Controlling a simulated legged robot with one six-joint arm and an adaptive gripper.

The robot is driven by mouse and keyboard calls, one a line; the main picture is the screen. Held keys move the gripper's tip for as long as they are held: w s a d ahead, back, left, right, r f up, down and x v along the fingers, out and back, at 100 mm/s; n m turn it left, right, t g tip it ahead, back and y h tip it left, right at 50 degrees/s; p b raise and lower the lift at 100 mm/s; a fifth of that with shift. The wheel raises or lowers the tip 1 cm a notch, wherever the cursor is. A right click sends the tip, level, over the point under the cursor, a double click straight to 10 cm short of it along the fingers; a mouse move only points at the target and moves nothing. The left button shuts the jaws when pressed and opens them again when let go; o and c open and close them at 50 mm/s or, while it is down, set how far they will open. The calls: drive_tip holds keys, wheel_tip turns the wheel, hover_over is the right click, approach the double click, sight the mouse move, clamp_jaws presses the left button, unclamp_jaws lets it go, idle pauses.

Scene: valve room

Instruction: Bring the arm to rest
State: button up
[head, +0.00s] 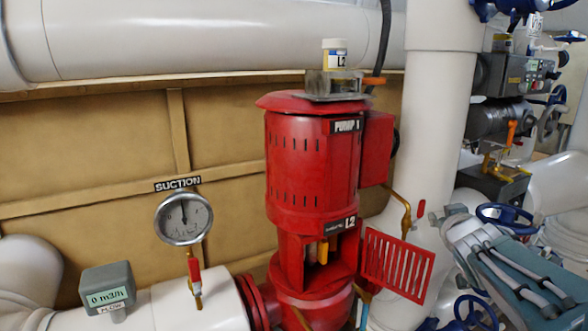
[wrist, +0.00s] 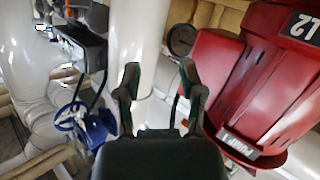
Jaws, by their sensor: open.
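My gripper (wrist: 161,84) shows in the wrist view with its two dark fingers spread apart. It is open, and nothing is between the fingers. Part of my arm (head: 512,268) shows at the lower right of the head view, with pale cables along it. The gripper's fingers cannot be made out in the head view. In the wrist view the white vertical pipe lies behind the fingers, and the red pump (wrist: 262,85) is to their right. I cannot tell how far the fingers are from either.
The red pump (head: 312,165) labelled PUMP 1 stands mid-view with a yellow-labelled jar (head: 335,54) on top. A red grille (head: 398,264) juts to its right. The white pipe (head: 428,150), blue valve wheels (head: 505,218) and a gauge (head: 184,218) are around.

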drive_tip(key=s+a+f+g+y, duration=0.1)
drive_tip(key=s+a+f+g, duration=0.2)
drive_tip(key=s, duration=0.5)
drive_tip(key=s+a+f+g+y, duration=0.1)
drive_tip(key=s+a+f+g, duration=0.2)
drive_tip(key=s+a+f, duration=0.3)
drive_tip(key=s+a+f+g+y, duration=0.1)
drive_tip(key=s+a+f+g, duration=0.2)
drive_tip(key=s, duration=0.9)
drive_tip(key=shift+s+a+f+m, duration=0.3)
drive_tip(key=shift+a+f, duration=0.6)
drive_tip(key=shift+a, duration=0.35)
